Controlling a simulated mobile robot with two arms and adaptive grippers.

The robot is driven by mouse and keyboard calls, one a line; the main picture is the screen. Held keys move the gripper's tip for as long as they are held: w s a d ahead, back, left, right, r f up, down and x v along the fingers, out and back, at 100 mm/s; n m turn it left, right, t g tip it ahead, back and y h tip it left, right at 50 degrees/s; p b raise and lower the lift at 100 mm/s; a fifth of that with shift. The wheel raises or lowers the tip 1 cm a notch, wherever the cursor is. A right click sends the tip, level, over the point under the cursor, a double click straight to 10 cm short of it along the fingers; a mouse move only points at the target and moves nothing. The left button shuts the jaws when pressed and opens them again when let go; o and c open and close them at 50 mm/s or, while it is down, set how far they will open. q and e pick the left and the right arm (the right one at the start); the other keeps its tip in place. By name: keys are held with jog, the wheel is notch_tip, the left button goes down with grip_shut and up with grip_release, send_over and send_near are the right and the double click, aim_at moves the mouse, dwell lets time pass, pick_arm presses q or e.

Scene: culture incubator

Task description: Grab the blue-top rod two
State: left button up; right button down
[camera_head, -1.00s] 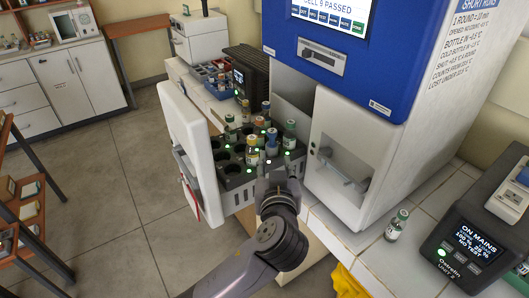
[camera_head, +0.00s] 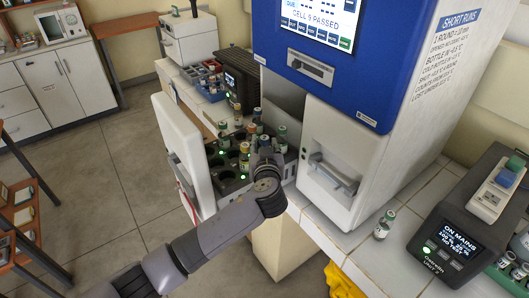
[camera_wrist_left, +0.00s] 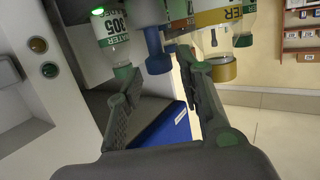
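A pulled-out drawer rack (camera_head: 232,185) holds several capped bottles in dark wells. My left gripper (camera_head: 264,148) is over its front right part and hides some bottles. In the left wrist view, upside down, a blue-capped piece (camera_wrist_left: 157,55) lies between the two spread fingers of my left gripper (camera_wrist_left: 160,70). I cannot tell whether the fingers touch it. A green-capped bottle (camera_wrist_left: 112,40) and a yellow-capped bottle (camera_wrist_left: 223,65) stand on either side of it. The yellow-capped bottle also shows in the head view (camera_head: 244,160). My right gripper is not in view.
The drawer's white front panel (camera_head: 178,145) stands left of the rack. The blue and white machine (camera_head: 345,150) rises close on the right. A loose bottle (camera_head: 384,226) stands on the tiled counter beside a black unit (camera_head: 465,215).

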aim_at(265, 141)
pick_arm(q)
jog(key=shift+w+f+p, duration=0.15)
jog(key=shift+w+p, duration=0.15)
jog(key=shift+w, duration=0.65)
jog(key=shift+w+f+p, duration=0.15)
jog(key=shift+w+p, duration=0.1)
jog(key=shift+w, duration=0.7)
grip_shut()
